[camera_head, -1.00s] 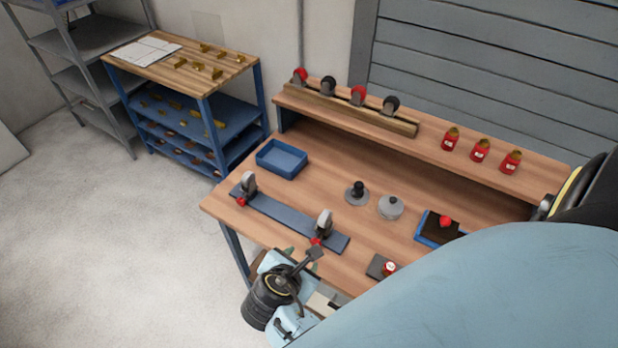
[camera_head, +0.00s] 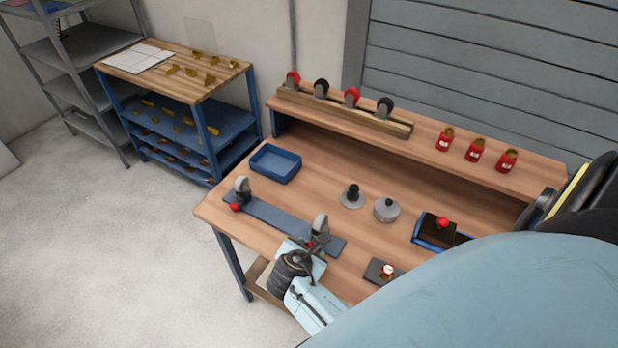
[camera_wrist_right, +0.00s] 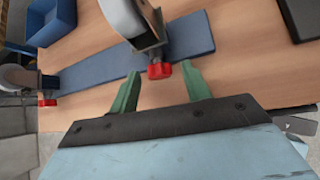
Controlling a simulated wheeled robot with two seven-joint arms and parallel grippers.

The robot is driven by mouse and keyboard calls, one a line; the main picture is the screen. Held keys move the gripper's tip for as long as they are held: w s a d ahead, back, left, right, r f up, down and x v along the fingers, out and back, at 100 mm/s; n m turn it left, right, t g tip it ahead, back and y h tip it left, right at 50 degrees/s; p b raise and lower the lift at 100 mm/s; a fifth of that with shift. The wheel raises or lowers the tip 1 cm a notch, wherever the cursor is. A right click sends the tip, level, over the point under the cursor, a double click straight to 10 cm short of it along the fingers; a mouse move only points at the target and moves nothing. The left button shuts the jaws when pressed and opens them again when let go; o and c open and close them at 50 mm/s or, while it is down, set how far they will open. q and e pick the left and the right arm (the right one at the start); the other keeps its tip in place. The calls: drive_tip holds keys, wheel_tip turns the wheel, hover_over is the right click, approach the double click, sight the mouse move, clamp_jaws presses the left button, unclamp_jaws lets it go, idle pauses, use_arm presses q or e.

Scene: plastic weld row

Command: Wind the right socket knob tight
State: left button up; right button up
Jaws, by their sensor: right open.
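In the head view my right gripper (camera_head: 314,248) is at the bar's front edge. The left socket (camera_head: 242,188) has a red knob (camera_head: 235,207) too. My left gripper is not in view.
A blue tray (camera_head: 275,163) lies behind the bar. Two grey round pieces (camera_head: 352,197) (camera_head: 386,210) stand in mid-table. A raised shelf (camera_head: 470,172) runs along the back.

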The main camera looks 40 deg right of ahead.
drive_tip(key=c, duration=1)
drive_tip(key=shift+s+d+m+t+p, duration=0.1)
drive_tip(key=shift+s+m+t+p, duration=0.2)
drive_tip(key=shift+t, duration=0.4)
drive_tip(key=shift+f+m+t+y+b, duration=0.25)
drive_tip(key=shift+m+t+y+b, duration=0.15)
drive_tip(key=shift+t, duration=0.4)
drive_tip(key=shift+f+m+t+b, duration=0.1)
drive_tip(key=shift+m+t+b, duration=0.35)
drive_tip(key=shift+b, duration=0.25)
drive_tip(key=shift+t, duration=0.25)
drive_tip(key=o, duration=1)
